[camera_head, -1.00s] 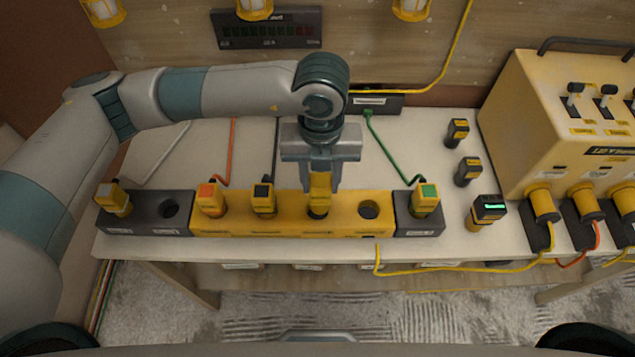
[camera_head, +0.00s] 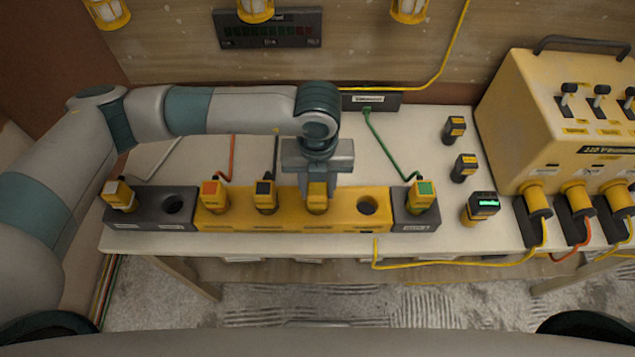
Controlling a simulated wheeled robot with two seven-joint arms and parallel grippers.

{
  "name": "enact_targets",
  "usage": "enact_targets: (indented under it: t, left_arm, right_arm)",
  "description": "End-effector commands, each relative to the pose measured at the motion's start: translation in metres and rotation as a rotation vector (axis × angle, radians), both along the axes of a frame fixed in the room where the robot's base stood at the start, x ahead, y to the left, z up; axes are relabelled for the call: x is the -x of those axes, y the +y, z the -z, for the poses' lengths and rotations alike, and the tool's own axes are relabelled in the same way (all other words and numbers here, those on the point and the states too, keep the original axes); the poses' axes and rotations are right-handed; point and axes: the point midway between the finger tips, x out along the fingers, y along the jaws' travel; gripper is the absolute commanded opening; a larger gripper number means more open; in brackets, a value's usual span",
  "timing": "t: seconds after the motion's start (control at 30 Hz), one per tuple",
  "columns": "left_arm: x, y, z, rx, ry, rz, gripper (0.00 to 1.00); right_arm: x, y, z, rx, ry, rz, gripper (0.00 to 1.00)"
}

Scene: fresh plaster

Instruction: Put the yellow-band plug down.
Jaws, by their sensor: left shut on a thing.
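My left gripper (camera_head: 317,182) points down over the yellow socket block (camera_head: 340,220) and is shut on the yellow-band plug (camera_head: 317,203). The plug is upright at the third position of the block, and its lower end is hidden, so it looks to be in the hole there. To its right the block has an empty round hole (camera_head: 367,206). To its left stand a plug with a black top (camera_head: 265,190) and a plug with an orange top (camera_head: 211,190). My right gripper is not in view.
A dark block (camera_head: 150,222) at the left holds a white-topped plug and has an empty hole. A dark block (camera_head: 416,222) at the right holds a green-topped plug. Cables cross the table (camera_head: 330,245).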

Motion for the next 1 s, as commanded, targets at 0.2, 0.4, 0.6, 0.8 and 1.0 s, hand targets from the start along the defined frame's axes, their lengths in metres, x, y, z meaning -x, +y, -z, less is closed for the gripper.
enact_targets:
  t: [0.2,0.4,0.6,0.8,1.0]
  left_arm:
    - [0.0,0.0,0.001,0.0,0.0,0.0,0.08]
    - [0.0,0.0,0.002,0.0,0.0,0.0,0.53]
    - [0.0,0.0,0.002,0.0,0.0,0.0,0.53]
    - [0.0,0.0,0.0,0.0,0.0,0.0,0.53]
    - [-0.001,-0.001,-0.009,0.002,-0.003,0.001,0.53]
  right_arm:
    - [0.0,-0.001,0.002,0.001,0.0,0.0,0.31]
    - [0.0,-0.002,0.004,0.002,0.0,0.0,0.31]
    - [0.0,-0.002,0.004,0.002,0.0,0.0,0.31]
    - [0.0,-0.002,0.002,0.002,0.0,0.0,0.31]
    - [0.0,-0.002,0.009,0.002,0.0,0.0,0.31]
